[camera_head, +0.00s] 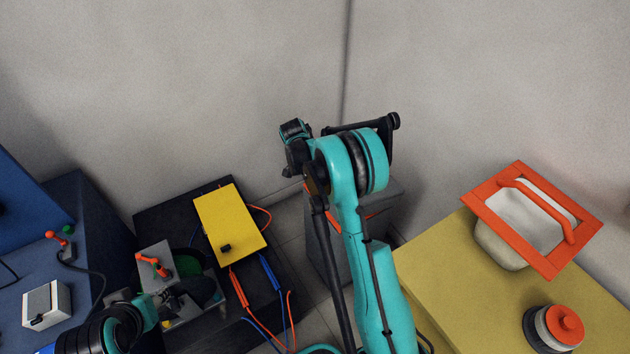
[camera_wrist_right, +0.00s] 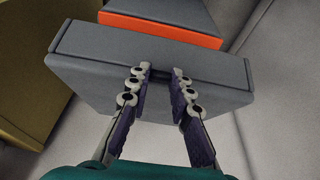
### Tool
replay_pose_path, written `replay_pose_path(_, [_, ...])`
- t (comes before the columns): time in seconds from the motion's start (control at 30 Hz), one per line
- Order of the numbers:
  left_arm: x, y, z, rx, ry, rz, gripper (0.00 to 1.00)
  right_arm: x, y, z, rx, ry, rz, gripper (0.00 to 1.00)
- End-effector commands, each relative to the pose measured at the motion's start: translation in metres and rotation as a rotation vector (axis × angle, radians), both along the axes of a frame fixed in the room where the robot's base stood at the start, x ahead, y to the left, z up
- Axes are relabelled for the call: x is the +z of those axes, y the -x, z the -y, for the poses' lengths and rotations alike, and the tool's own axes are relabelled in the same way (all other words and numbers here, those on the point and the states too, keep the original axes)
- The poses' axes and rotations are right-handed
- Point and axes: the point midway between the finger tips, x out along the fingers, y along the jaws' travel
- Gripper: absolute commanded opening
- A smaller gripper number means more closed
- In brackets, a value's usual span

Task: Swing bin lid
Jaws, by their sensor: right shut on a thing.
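The grey bin (camera_head: 322,250) stands on the floor between the two tables, largely hidden behind my right arm in the head view. In the right wrist view its grey lid (camera_wrist_right: 95,55) fills the middle, with an orange strip (camera_wrist_right: 160,30) behind its front edge. My right gripper (camera_wrist_right: 160,85) is shut on the lid at the middle of that edge; the exact contact is partly hidden by the fingers. In the head view the right fingers are hidden by the arm. My left gripper (camera_head: 185,302) is low at the left, over the black table; its finger opening is unclear.
A black table (camera_head: 150,222) at left carries a yellow panel (camera_head: 230,222) and cables. A blue bench (camera_head: 75,215) with a white box (camera_head: 47,305) is further left. At right, a yellow table (camera_head: 450,270) holds an orange-rimmed white tub (camera_head: 480,205) and an orange-topped button (camera_head: 565,322).

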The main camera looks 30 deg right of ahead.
Motion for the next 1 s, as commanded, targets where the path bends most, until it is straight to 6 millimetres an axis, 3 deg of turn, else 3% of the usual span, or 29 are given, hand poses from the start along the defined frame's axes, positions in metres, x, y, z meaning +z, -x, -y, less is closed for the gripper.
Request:
replay_pose_path(0.47, [0.004, 0.000, 0.000, 0.000, 0.000, 0.000, 0.40, 0.007, 0.000, 0.002, 0.000, 0.000, 0.000, 0.02])
replay_pose_path(1.0, [0.029, 0.000, 0.000, 0.000, 0.000, 0.000, 0.40, 0.049, -0.002, 0.026, -0.002, 0.003, 0.001, 0.02])
